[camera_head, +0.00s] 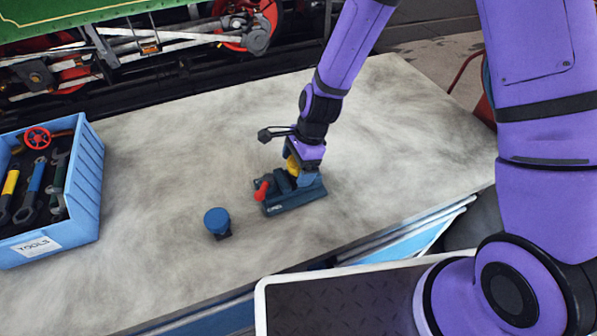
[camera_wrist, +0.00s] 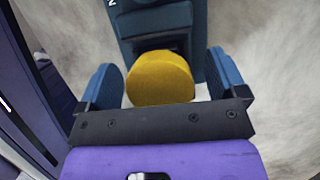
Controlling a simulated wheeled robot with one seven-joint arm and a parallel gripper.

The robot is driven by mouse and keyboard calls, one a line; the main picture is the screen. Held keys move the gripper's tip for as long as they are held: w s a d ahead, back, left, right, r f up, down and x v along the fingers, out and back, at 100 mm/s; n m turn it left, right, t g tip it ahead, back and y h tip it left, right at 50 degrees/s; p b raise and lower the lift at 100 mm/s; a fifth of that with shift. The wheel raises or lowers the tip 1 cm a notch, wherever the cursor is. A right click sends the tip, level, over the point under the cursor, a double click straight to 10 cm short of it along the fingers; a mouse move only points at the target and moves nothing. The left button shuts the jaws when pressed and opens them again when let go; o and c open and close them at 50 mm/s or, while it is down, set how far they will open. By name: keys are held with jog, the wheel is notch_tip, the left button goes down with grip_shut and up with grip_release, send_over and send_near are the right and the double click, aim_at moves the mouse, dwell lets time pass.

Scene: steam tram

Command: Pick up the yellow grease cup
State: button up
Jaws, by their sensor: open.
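The yellow grease cup (camera_wrist: 160,79) shows as a round yellow top in the wrist view, between the two blue fingers of my gripper (camera_wrist: 160,88). The fingers are open, with a gap on each side of the cup. In the head view, my gripper (camera_head: 299,172) is low over a dark blue vise-like block (camera_head: 290,200) with a red handle, and only a bit of the yellow cup (camera_head: 292,166) shows beside it. The cup is at the block; its lower part is hidden, so I cannot tell how it sits there.
A blue cup-like piece (camera_head: 217,221) stands on the grey worktop (camera_head: 170,150), left of the block. A blue crate (camera_head: 88,185) labelled TOOLS holds several tools at the left. Red and green tram machinery (camera_head: 150,40) lies behind the worktop. The worktop's middle is largely clear.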

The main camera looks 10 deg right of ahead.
jog(key=shift+a+f, duration=0.15)
jog(key=shift+f, duration=0.2)
jog(key=c, duration=1.2)
jog(key=shift+c, duration=0.2)
